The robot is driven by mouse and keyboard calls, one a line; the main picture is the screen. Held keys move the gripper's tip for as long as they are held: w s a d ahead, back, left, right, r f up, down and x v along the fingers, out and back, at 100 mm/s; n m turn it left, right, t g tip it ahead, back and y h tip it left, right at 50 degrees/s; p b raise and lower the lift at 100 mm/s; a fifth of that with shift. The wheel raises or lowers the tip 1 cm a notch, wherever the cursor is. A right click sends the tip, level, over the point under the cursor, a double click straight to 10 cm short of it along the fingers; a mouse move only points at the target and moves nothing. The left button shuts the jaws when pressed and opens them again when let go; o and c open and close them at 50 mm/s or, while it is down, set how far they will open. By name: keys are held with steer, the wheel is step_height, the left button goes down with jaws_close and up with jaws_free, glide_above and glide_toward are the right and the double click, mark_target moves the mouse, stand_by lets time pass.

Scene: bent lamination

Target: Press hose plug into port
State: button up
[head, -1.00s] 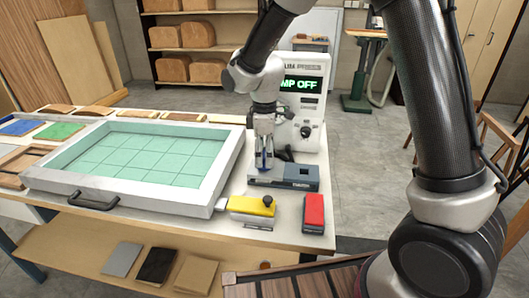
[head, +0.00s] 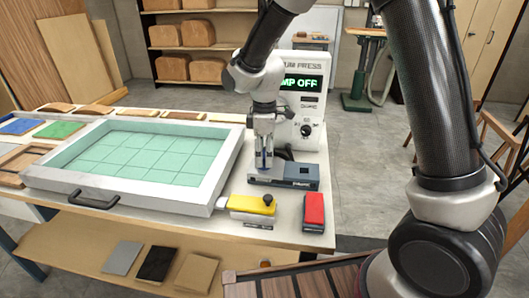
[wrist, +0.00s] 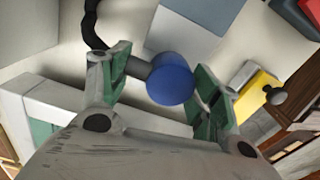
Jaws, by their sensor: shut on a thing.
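The hose plug (wrist: 170,84) is a blue cylinder with a dark hose (wrist: 95,22) behind it, seen in the wrist view. My gripper (wrist: 163,88) is shut on the plug, with the green-padded fingers on either side. Only a little blue shows between the fingers there. I cannot make out the port, nor whether the plug touches the block.
A white-framed press bed (head: 216,180) with a teal grid lies left. The press control unit (head: 306,130), reading "MP OFF", stands behind my gripper.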

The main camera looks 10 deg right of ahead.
mark_target(264, 152)
steer(key=o, duration=1.2)
steer(key=shift+c, duration=0.2)
step_height(264, 152, up, 11)
steer(key=s+d+r+m+t, duration=0.2)
steer(key=s+d+r+m, duration=0.2)
steer(key=s+d+m, duration=0.4)
steer(key=s+d+r+m+t, duration=0.2)
steer(key=s+d+r+m, duration=0.2)
steer(key=s+d, duration=1.1)
steer(key=d+m, duration=0.3)
steer(key=shift+s+d+r+m, duration=0.15)
steer(key=shift+s+r+m, duration=0.1)
steer(key=shift+m, duration=0.15)
